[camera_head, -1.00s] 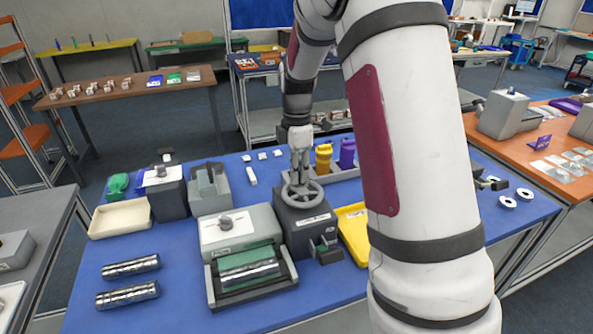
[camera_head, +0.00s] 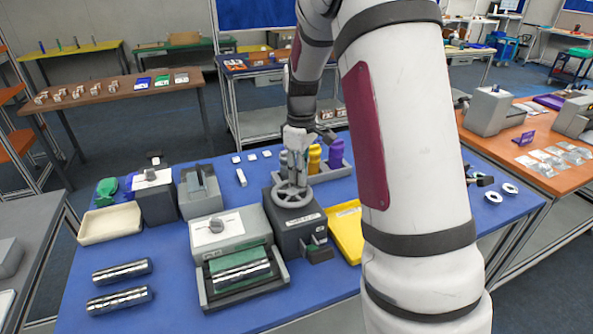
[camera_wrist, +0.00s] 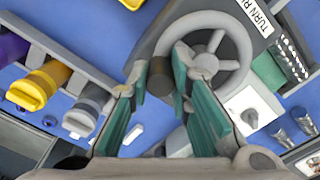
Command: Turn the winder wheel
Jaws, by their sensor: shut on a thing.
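The grey spoked winder wheel (camera_head: 292,194) lies flat on top of a dark box with a label, in the middle of the blue table. It also shows in the wrist view (camera_wrist: 238,55), beside the label. My gripper (camera_head: 298,180) points down at the wheel's far edge. In the wrist view my gripper's (camera_wrist: 161,72) green-padded fingers stand on either side of a dark round handle knob (camera_wrist: 158,84) at the wheel's rim, and they are shut on it. The exact contact is partly hidden by the fingers.
A grey machine with a green bed (camera_head: 240,270) stands left of the winder. A yellow tray (camera_head: 346,232) lies to the right. Yellow and purple bottles (camera_head: 314,158) stand in a rack close behind. Metal cylinders (camera_head: 120,299) lie front left, with bare blue table around them.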

